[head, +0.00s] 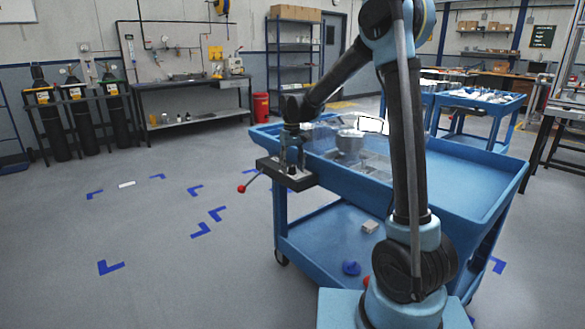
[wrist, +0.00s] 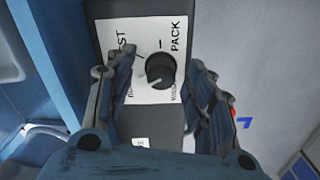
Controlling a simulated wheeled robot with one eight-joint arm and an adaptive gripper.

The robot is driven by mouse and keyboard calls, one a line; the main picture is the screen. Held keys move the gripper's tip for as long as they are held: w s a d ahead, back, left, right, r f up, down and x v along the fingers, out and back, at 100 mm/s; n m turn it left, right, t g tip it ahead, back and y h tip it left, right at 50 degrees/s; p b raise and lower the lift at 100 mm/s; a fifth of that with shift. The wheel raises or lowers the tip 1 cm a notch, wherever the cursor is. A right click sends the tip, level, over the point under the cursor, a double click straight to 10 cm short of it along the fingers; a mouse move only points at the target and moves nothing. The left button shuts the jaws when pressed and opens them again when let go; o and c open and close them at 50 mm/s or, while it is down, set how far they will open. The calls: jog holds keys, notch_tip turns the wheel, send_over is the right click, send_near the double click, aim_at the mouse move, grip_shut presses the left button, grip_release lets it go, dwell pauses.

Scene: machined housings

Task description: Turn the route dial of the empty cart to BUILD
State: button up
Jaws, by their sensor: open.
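The route dial (wrist: 160,72) is a round black knob on a white label plate (wrist: 152,34) in the wrist view. "PACK" reads at the upper right of the plate and a word ending in "ST" at the upper left. Lower words are partly covered by my fingers, and I cannot read BUILD or tell where the knob points. My gripper (wrist: 163,64) is open, one finger on each side of the knob, with no clear contact. In the head view my gripper (head: 292,152) is over the dark dial box (head: 286,175) at the end of the blue cart (head: 462,160).
A red-knobbed lever (head: 241,188) sticks out from the box. A metal housing (head: 350,141) and clear parts show at the cart's top tray. Floor to the left is clear.

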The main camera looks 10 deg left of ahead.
notch_tip(320, 180, up, 12)
dwell(0.5)
jog(key=shift+f, duration=0.1)
send_near(292, 167)
jog(key=shift+m, duration=0.3)
jog(key=f, duration=0.9)
jog(key=shift+w+f, duration=0.15)
jog(key=shift+w, duration=0.05)
dwell(0.3)
jog(key=shift+c, duration=0.6)
jog(key=c, duration=1)
